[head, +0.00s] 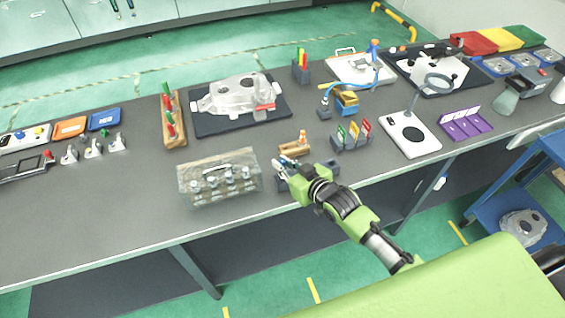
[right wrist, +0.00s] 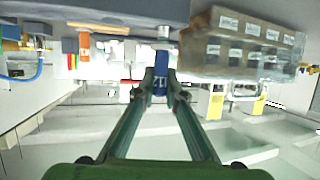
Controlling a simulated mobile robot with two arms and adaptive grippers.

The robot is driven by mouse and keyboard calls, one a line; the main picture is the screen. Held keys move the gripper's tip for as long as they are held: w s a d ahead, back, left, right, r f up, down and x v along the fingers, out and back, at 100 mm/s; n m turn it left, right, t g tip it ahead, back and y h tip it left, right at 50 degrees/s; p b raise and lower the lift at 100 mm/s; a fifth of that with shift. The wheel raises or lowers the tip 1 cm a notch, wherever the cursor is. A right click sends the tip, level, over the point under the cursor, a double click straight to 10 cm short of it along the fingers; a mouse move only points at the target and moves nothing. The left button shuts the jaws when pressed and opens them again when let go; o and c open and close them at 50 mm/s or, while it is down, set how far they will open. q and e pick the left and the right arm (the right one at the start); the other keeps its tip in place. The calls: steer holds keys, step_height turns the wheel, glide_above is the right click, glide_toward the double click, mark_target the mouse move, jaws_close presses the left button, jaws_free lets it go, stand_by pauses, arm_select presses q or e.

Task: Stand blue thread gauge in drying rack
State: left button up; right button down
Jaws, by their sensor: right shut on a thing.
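My right gripper (head: 287,174) is over the front part of the bench, just right of a clear box. In the right wrist view its two fingers (right wrist: 161,88) are shut on the blue thread gauge (right wrist: 160,72), whose blue grip carries pale lettering. A silver end (right wrist: 163,33) projects past the grip toward a dark grey block (right wrist: 100,10). I cannot tell whether it touches the block. In the head view the gripper mostly hides the gauge. I cannot tell for sure which holder is the drying rack. My left gripper is not in view.
The clear box with several fittings (head: 220,180) stands close left of the gripper. A small wooden stand (head: 293,149) with an orange piece is behind it. A card holder (head: 352,142) stands to the right. The bench's front left is clear.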

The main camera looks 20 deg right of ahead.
steer(key=shift+f+b, duration=0.5)
steer(key=shift+f, duration=0.35)
steer(key=c, duration=2)
jaws_free()
steer(key=v, duration=1.2)
steer(key=s+d+f+m+g+h+b, duration=0.15)
steer(key=s+f, duration=0.25)
steer(key=f, duration=0.8)
steer(key=s+d+f+g+h+b, duration=0.1)
steer(key=s+d+f+g+b, duration=0.3)
steer(key=f, duration=0.9)
steer(key=s+d+f+h+p, duration=0.1)
steer(key=s+f, duration=0.4)
steer(key=f, duration=0.7)
steer(key=s+a+f+g+b, duration=0.1)
steer(key=s+f+g, duration=0.1)
steer(key=s+f, duration=0.4)
steer(key=s+a+f+g+b, duration=0.1)
steer(key=s+f+g, duration=0.1)
steer(key=s+f, duration=0.5)
steer(key=s+a+f+g+b, duration=0.1)
steer(key=s+f, duration=0.5)
steer(key=s, duration=0.8)
steer(key=shift+a+f+n+g+h+b, duration=0.15)
steer(key=shift+a+n+g+h+b, duration=0.15)
steer(key=shift+g, duration=0.45)
